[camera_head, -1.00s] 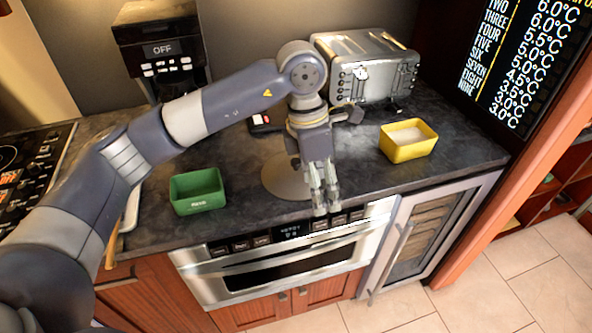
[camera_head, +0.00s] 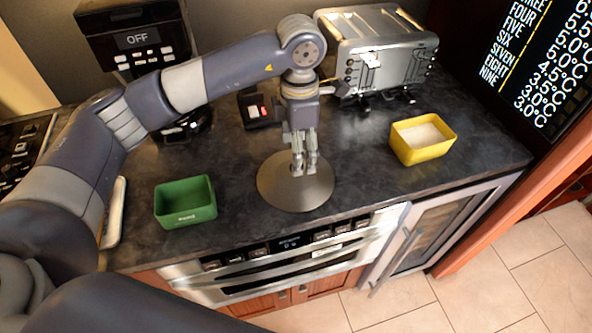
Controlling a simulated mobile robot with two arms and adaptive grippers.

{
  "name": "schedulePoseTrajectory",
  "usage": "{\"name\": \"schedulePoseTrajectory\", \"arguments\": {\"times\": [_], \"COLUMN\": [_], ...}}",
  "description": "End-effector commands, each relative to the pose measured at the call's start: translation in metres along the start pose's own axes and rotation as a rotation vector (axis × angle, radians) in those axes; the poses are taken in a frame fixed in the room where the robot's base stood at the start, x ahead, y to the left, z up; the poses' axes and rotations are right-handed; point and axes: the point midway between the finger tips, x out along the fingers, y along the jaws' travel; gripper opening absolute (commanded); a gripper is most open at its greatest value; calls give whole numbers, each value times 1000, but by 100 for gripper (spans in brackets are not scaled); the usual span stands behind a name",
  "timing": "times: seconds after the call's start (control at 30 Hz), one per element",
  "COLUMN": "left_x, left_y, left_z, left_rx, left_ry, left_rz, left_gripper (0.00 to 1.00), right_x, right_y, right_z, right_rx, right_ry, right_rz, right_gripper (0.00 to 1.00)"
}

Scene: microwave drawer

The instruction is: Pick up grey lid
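The grey lid (camera_head: 282,198) is a flat round disc lying on the dark counter, in the middle of the head view near the front edge. My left gripper (camera_head: 304,171) points down over the back middle part of the lid. Its two fingers are close together, and I cannot tell whether they are open or shut on anything. The fingers and wrist hide part of the lid's centre, so a knob there cannot be made out. I cannot tell whether the fingertips touch the lid. My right gripper is not in view.
A green container (camera_head: 186,212) stands left of the lid and a yellow container (camera_head: 421,141) stands to its right. A metal toaster (camera_head: 383,60) and a black coffee machine (camera_head: 137,45) stand at the back. A microwave drawer (camera_head: 285,262) is below the counter edge.

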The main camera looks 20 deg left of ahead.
Motion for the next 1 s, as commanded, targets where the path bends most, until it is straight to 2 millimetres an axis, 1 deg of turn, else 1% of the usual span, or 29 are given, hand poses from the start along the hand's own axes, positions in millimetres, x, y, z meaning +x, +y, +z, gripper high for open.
{"name": "schedulePoseTrajectory", "arguments": {"times": [0.03, 0.1, 0.23, 0.33, 0.4, 0.53, 0.63, 0.8, 0.83, 0.87, 0.9, 0.97, 1.0], "left_x": [5, 10, 19, 32, 42, 60, 65, 66, 66, 66, 66, 66, 66], "left_y": [0, 0, 2, 4, 7, 7, 6, 7, 7, 7, 7, 7, 7], "left_z": [0, 0, -2, -4, -6, -5, -4, -4, -4, -4, -4, -4, -4], "left_rx": [-1, -1, -2, -3, -3, -1, 0, 0, 0, 0, 0, 0, 0], "left_ry": [0, 0, 0, 3, 2, 0, -2, -2, -2, -2, -2, -2, -2], "left_rz": [-1, -1, -2, -4, -3, -1, -1, 0, 0, 0, 0, 0, 0], "left_gripper": [70, 70, 70, 70, 70, 70, 70, 70, 68, 61, 52, 38, 29], "right_x": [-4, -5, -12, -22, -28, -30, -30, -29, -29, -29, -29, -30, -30], "right_y": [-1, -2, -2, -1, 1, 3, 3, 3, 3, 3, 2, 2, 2], "right_z": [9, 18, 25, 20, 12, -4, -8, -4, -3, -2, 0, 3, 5], "right_rx": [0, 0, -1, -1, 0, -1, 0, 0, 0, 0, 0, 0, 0], "right_ry": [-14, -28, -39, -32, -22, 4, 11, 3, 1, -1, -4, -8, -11], "right_rz": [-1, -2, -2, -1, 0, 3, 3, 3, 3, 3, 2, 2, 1], "right_gripper": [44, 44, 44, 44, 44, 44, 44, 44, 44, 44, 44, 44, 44]}}
